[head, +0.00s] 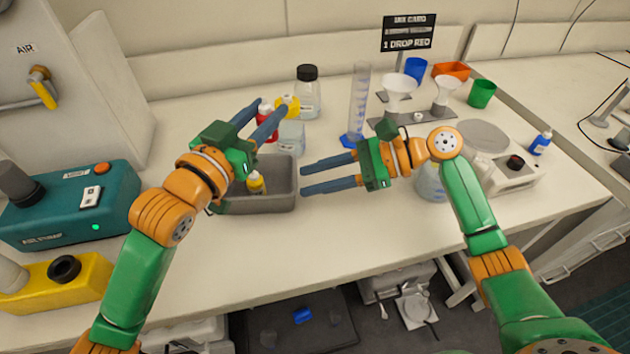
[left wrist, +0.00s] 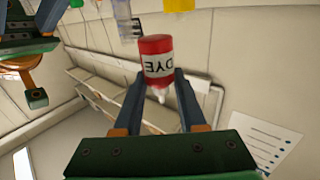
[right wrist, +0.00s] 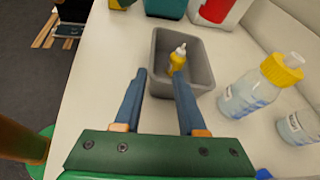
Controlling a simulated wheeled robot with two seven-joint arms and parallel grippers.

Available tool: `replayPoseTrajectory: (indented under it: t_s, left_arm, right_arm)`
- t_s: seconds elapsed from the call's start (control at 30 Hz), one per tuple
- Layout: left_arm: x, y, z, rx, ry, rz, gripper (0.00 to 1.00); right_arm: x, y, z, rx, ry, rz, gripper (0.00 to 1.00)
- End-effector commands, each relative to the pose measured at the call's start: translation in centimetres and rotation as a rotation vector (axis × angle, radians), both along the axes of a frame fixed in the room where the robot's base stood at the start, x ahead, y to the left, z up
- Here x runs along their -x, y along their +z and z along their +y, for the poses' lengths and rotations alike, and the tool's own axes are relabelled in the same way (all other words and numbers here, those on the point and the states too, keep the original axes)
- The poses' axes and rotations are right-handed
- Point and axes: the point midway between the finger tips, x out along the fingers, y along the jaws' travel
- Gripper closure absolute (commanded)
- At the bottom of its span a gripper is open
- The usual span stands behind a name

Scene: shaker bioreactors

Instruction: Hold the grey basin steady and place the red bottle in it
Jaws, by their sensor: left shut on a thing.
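The red bottle (head: 266,112), with a white DYE label, is between my left gripper's fingers (head: 262,120). In the left wrist view the bottle (left wrist: 157,58) shows clearly, clamped, with its pale tip toward the palm. My left gripper holds it above the far side of the grey basin (head: 283,196). Whether a fingertip touches the wall is unclear.
Behind the basin stand a yellow-capped bottle (head: 291,138), a black-capped jar (head: 308,95) and a tall measuring cylinder (head: 359,100). A teal air pump (head: 70,203) stands left. A hotplate (head: 495,160) is on the right. The bench front below the basin is clear.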

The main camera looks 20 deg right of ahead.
Motion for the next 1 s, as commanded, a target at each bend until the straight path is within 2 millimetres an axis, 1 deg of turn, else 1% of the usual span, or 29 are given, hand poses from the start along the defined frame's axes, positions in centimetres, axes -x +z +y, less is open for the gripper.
replayPoseTrajectory:
  t_s: [0.07, 0.13, 0.17, 0.4, 0.5, 0.6, 0.73, 0.93, 0.97, 1.0]
  left_arm:
    - [0.0, 0.0, 0.0, 0.000, 0.000, 0.000, 1.00]
    - [0.0, 0.0, 0.0, 0.000, 0.000, 0.000, 1.00]
    - [0.0, 0.0, 0.0, 0.000, 0.000, 0.000, 1.00]
    - [0.0, 0.0, 0.0, 0.000, 0.000, 0.000, 1.00]
    - [0.0, 0.0, 0.0, 0.000, 0.000, 0.000, 1.00]
    - [0.0, 0.0, 0.0, 0.000, 0.000, 0.000, 1.00]
    - [0.0, 0.0, 0.0, 0.000, 0.000, 0.000, 1.00]
    - [0.0, 0.0, 0.0, 0.000, 0.000, 0.000, 1.00]
    - [0.0, 0.0, 0.0, 0.000, 0.000, 0.000, 1.00]
    - [0.0, 0.0, 0.0, 0.000, 0.000, 0.000, 1.00]
  right_arm:
    - [0.5, -0.7, 0.7, 0.000, 0.015, 0.054, 0.60]
    - [0.4, -1.2, 1.6, -0.001, 0.021, 0.069, 0.60]
    - [0.3, -1.4, 2.1, -0.002, 0.020, 0.069, 0.60]
    - [-0.9, -3.7, 7.6, -0.002, 0.019, 0.065, 0.60]
    - [-1.4, -4.4, 9.4, -0.002, 0.016, 0.064, 0.60]
    - [-1.7, -5.0, 10.6, -0.001, 0.014, 0.063, 0.60]
    - [-1.9, -5.3, 11.2, 0.001, 0.014, 0.062, 0.60]
    - [-1.9, -5.3, 11.2, 0.001, 0.013, 0.060, 0.60]
    - [-1.9, -5.3, 11.2, 0.001, 0.013, 0.060, 0.63]
    - [-1.9, -5.3, 11.2, 0.001, 0.013, 0.060, 0.73]
